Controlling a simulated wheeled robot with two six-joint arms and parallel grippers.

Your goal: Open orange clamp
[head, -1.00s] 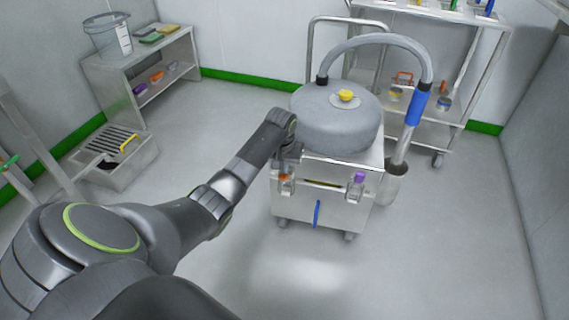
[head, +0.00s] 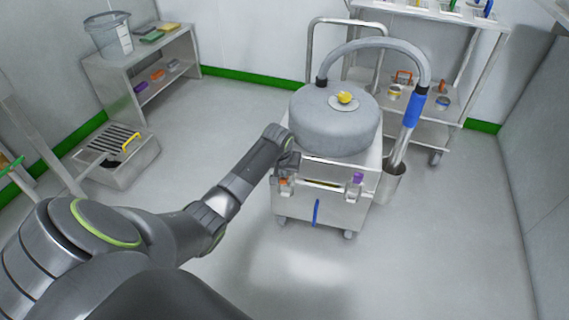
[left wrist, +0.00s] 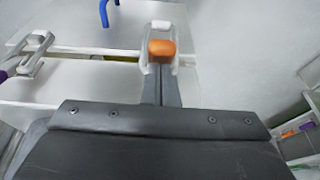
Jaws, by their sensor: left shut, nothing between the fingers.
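The orange clamp (head: 284,181) is on the left of the front face of the steel cart (head: 335,208), below the grey round vessel. In the left wrist view its orange tab (left wrist: 162,48) lies straight beyond my fingers, on a metal latch. My left gripper (head: 286,166) is shut and empty, just above the orange clamp and partly covering it in the head view. In the left wrist view my closed fingers (left wrist: 162,88) point at the tab; I cannot tell whether they touch it. My right gripper is not in view.
A purple clamp (head: 357,178) is on the right of the same cart front, with a blue handle (head: 316,212) lower between them. A hose arches from the vessel (head: 333,130) to a blue-gripped wand (head: 411,112). Floor in front of the cart is clear.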

